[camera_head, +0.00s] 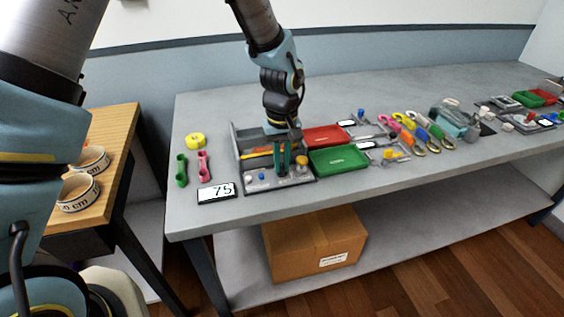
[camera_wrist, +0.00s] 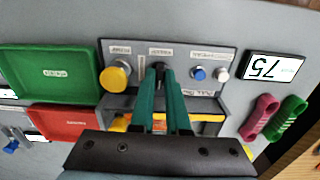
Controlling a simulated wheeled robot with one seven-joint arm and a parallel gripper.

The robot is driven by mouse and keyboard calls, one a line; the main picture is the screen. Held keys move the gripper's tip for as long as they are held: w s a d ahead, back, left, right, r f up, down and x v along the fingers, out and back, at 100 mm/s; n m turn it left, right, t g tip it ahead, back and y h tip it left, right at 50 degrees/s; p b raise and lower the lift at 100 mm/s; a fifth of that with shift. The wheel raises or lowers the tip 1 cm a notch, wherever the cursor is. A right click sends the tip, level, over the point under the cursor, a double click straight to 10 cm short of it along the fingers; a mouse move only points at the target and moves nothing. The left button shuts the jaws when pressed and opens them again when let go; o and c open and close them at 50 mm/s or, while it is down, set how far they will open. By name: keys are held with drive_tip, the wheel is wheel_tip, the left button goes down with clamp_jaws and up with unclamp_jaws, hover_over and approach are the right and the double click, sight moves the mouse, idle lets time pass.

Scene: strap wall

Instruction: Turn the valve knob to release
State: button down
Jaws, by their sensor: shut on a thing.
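A grey control panel (camera_wrist: 178,54) fills the middle of the wrist view; it also shows in the head view (camera_head: 247,188) at the left front of the workbench. In the wrist view, a small dark valve knob (camera_wrist: 159,66) sits below a label too small to read. My gripper (camera_wrist: 163,76) has its two green fingers shut on this knob, one on each side, hiding most of it. My gripper also shows in the head view (camera_head: 282,172), pointing down over the panel. A yellow round knob (camera_wrist: 115,77) is beside the fingers, apart from them.
A blue button (camera_wrist: 198,73) and a white button (camera_wrist: 223,74) are on the same panel. A display (camera_head: 217,192) reads 75. Green (camera_head: 340,159) and red (camera_head: 325,135) trays lie beside the panel. Pink and green straps lie left of it in the head view.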

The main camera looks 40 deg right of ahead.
sight(282, 166)
drive_tip(key=m, duration=0.4)
drive_tip(key=shift+b, duration=0.4)
drive_tip(key=m, duration=0.4)
drive_tip(key=shift+m, duration=0.4)
drive_tip(key=m, duration=0.4)
drive_tip(key=shift+d+r, duration=0.1)
drive_tip(key=m, duration=0.4)
drive_tip(key=shift+m+p, duration=0.3)
drive_tip(key=shift+p, duration=0.1)
drive_tip(key=c, duration=0.9)
unclamp_jaws()
wheel_tip(282, 166, up, 11)
drive_tip(key=b, duration=0.2)
